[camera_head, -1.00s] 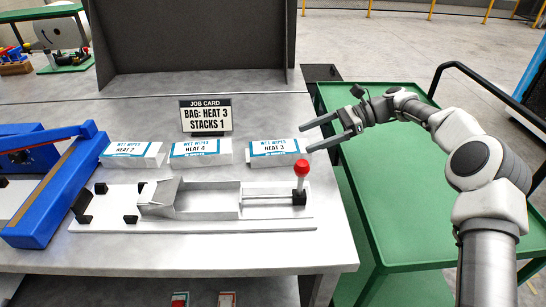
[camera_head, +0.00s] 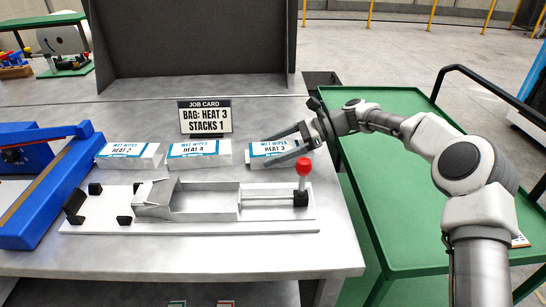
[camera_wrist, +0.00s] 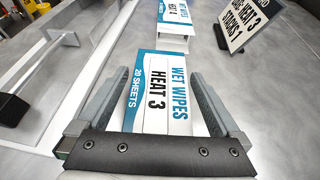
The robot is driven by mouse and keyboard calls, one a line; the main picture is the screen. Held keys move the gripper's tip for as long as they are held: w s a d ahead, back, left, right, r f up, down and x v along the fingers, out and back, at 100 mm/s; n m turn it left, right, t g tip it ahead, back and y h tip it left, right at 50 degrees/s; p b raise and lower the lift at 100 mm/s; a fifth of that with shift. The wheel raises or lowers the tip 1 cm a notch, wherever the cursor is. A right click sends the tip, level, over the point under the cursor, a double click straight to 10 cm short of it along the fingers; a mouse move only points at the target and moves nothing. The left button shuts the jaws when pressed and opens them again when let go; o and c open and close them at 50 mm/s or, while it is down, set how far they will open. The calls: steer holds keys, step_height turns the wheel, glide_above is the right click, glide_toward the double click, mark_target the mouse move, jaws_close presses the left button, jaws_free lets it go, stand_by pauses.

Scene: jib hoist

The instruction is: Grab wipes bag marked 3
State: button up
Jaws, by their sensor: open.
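The wipes bag marked HEAT 3 (camera_head: 268,148) lies on the grey bench as the rightmost of three white and blue bags. It also shows in the wrist view (camera_wrist: 158,95), label up. My gripper (camera_head: 283,149) is open, reaching in from the right. In the wrist view its two fingers (camera_wrist: 157,92) lie one on each side of the bag, which sits between them. I cannot tell whether the fingers touch it. Part of the bag is hidden behind the gripper in the head view.
The HEAT 4 bag (camera_head: 199,153) and HEAT 2 bag (camera_head: 128,155) lie to the left. A job card (camera_head: 205,117) stands behind, reading "BAG: HEAT 3, STACKS 1". A metal tray fixture (camera_head: 205,201) with a red knob (camera_head: 304,166) is in front. A green cart (camera_head: 400,215) is at right.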

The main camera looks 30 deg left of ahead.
steer(key=c, duration=1.2)
steer(key=shift+o, duration=0.2)
steer(key=shift+r, duration=0.1)
